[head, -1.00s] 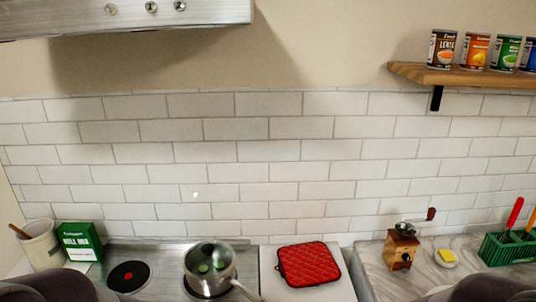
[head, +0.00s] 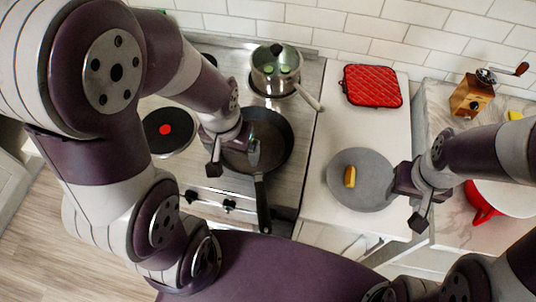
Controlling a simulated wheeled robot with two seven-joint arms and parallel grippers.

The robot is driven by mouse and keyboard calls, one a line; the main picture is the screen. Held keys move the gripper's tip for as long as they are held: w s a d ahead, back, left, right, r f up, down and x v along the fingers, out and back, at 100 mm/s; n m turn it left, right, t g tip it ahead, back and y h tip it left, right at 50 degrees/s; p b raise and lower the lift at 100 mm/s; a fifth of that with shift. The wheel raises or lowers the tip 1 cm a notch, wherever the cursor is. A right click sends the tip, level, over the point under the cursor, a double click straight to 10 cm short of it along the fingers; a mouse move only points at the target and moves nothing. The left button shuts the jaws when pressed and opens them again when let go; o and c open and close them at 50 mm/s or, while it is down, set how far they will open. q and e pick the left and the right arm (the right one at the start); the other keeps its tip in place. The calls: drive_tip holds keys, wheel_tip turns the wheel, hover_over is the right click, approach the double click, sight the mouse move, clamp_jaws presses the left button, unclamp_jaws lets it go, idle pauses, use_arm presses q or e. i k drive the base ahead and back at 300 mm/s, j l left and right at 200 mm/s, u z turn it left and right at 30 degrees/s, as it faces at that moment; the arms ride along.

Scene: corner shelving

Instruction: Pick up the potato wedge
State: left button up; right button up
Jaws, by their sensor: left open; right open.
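A small yellow potato wedge (head: 350,176) lies on a round grey board (head: 340,194) on the white counter right of the stove. My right gripper (head: 409,203) is open and empty, just right of the board and apart from the wedge. My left gripper (head: 232,163) is open over the left part of a dark frying pan (head: 274,128) on the stove. It is well to the left of the wedge. Part of the pan is hidden by my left gripper.
A pot (head: 276,66) with a lid stands behind the pan, its handle pointing right. A red quilted pad (head: 371,86) lies behind the board. A wooden grinder (head: 472,95) and a red-handled white bowl (head: 505,197) are at the right. The counter between pad and board is clear.

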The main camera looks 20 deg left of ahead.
sight(350, 172)
drive_tip(key=l+z, duration=0.1)
drive_tip(key=l, duration=1.95)
